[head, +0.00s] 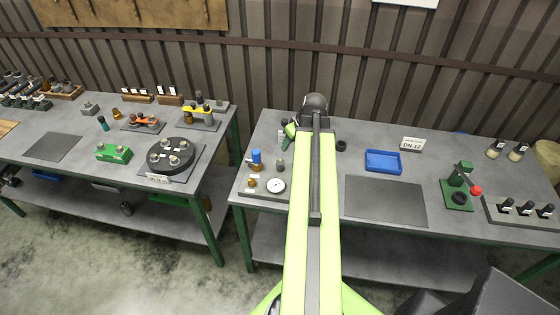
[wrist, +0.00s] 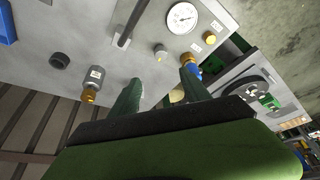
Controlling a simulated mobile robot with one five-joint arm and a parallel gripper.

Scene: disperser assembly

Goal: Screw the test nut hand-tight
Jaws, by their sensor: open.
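The test stand is a grey plate with a white dial gauge (head: 276,185), also in the wrist view (wrist: 183,17). On it are a blue-topped fitting (head: 256,156), a small grey post (head: 280,165) and a brass piece (head: 250,182). In the wrist view, the brass piece (wrist: 209,38), the post (wrist: 160,52) and the blue-and-brass fitting (wrist: 190,65) lie beyond my fingers. I cannot tell which part is the test nut. My gripper (wrist: 160,90) is open, its green fingers apart. A tan round thing (wrist: 178,95) shows partly between them; the right finger overlaps the blue-and-brass fitting.
A dark ring (head: 341,146) and a blue tray (head: 383,162) lie right of my arm. A grey fitting with a brass end (wrist: 90,85) stands left of my fingers. A green press (head: 458,190) is farther right. The dark mat (head: 385,202) is clear.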

